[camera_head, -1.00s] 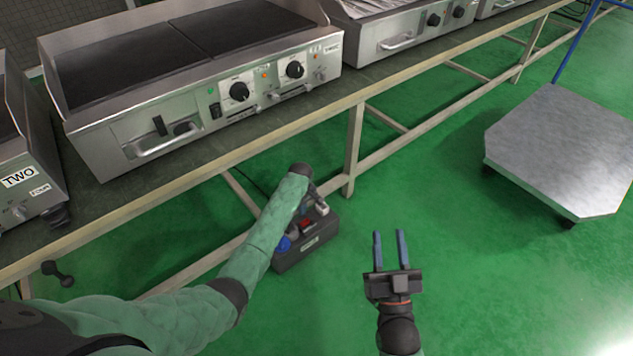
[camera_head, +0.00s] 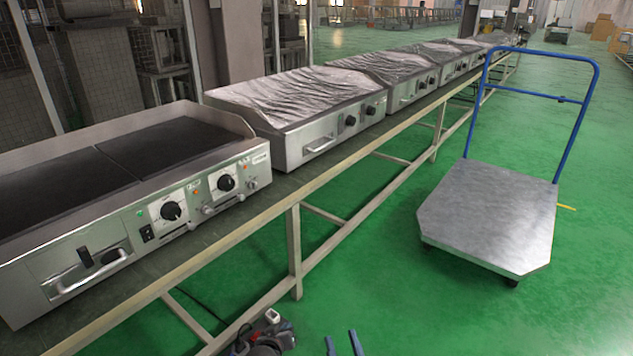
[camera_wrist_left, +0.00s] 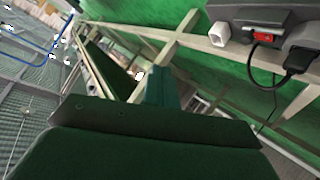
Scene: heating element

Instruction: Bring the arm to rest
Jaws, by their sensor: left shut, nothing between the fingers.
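My left gripper (camera_wrist_left: 165,88) shows in the left wrist view as blue-green fingers close together, with nothing between them. In the head view a dark part at the bottom edge may be my left wrist, but its fingers cannot be made out there. My right gripper (camera_head: 343,345) shows only its two blue fingertips at the bottom edge of the head view. They stand apart with nothing between them. A grey box (camera_wrist_left: 290,14) with a red switch (camera_wrist_left: 263,37), a white socket piece and a black plug with a cable is at the upper right of the left wrist view.
A long bench (camera_head: 297,200) runs from lower left to far right. It carries an uncovered griddle (camera_head: 150,215) with knobs and several film-covered units (camera_head: 300,105). A trolley (camera_head: 490,220) with a blue handle stands at right. The green floor (camera_head: 400,310) between is open.

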